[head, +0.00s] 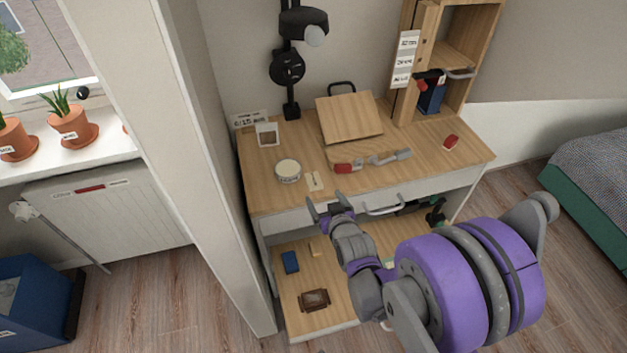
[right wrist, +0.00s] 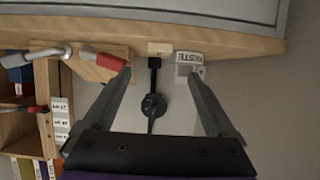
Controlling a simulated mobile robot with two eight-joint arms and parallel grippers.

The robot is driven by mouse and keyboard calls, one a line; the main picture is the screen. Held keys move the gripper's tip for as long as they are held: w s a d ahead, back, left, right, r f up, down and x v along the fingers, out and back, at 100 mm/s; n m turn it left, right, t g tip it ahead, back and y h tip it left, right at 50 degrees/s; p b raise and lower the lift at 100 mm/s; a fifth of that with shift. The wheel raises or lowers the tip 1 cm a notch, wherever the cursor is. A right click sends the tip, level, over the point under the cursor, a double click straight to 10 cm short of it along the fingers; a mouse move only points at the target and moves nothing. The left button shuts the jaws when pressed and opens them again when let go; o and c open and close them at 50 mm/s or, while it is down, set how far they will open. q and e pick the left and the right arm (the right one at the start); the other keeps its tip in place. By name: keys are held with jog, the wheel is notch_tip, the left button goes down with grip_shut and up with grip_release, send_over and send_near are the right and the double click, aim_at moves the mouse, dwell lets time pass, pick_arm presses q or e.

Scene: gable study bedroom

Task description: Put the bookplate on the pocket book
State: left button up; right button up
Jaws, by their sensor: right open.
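A small cream card (head: 314,181), which looks like the bookplate, lies near the front edge of the desk, beside a round tin. In the right wrist view the card (right wrist: 160,48) appears between and beyond my fingertips. My right gripper (head: 326,202) is open and empty, in front of the desk edge and apart from the card. It also shows in the right wrist view (right wrist: 160,70). A small blue book-like block (head: 290,262) lies on the low wooden surface below the desk; I cannot tell whether it is the pocket book. My left gripper is not in view.
The round tin (head: 288,172) stands left of the card; a red-and-grey handled tool (head: 388,157) lies to its right. A sloped wooden stand (head: 349,117), a black lamp (head: 291,68) and a small red item (head: 451,142) are on the desk. A white post (head: 165,150) stands left.

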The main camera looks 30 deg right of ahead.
aim_at(314, 180)
jog(key=x, duration=0.4)
jog(key=shift+w+f, duration=0.1)
jog(key=shift+w, duration=0.1)
jog(key=shift+x, duration=3.1)
jog(key=shift+d, duration=0.15)
jog(key=shift+c, duration=0.2)
grip_shut()
